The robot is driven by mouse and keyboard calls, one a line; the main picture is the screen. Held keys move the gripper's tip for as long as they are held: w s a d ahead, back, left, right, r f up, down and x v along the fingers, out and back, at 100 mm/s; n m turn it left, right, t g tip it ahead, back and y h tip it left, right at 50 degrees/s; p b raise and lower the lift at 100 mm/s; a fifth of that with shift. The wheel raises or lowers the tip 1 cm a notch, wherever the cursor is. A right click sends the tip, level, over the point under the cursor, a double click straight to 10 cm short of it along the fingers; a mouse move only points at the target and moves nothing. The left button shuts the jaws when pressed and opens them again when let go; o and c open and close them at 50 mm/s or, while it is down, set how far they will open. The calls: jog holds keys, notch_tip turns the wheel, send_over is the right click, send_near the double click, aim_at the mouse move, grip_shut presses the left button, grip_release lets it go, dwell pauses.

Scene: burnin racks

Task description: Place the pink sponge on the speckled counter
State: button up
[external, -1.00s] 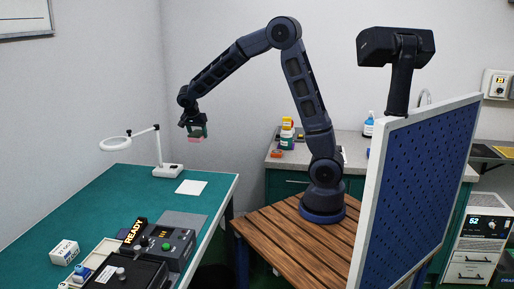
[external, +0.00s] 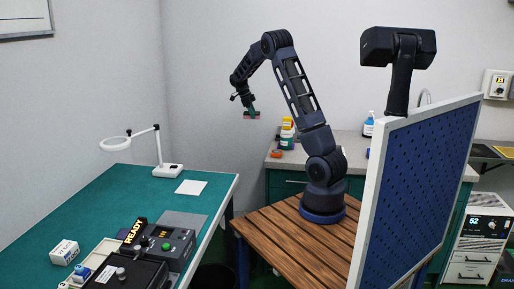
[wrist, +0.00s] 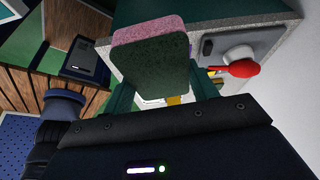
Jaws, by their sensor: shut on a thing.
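The pink sponge (wrist: 150,30) has a dark green side (wrist: 150,65) and is held between my gripper's fingers in the wrist view. My gripper (external: 252,115) is shut on it in the external view, high in the air, left of the speckled counter (external: 350,141). The sponge shows there as a thin pink strip (external: 251,118) under the fingers. In the wrist view, part of the speckled counter's edge (wrist: 230,25) shows behind the sponge. The sponge hides part of what lies behind it.
Yellow-capped bottles (external: 287,133) and a small orange-red item (external: 276,154) stand at the counter's left end. A blue-labelled pump bottle (external: 368,125) stands further right. A blue pegboard panel (external: 415,180) rises at the right. The green bench (external: 120,200) carries a ring lamp (external: 116,144) and instruments.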

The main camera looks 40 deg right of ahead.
jog(key=s+d+m+g+y, duration=0.15)
jog(key=d+m, duration=0.35)
jog(key=d, duration=1.1)
jog(key=r+m+t+y, duration=0.1)
jog(key=m+y, duration=0.4)
jog(key=m, duration=0.9)
send_over(339, 141)
jog(key=w+d, duration=0.1)
notch_tip(339, 141, down, 19)
jog(key=shift+d+f, duration=0.1)
jog(key=shift+d, duration=0.05)
jog(key=o, duration=0.9)
jog(key=shift+o, duration=0.2)
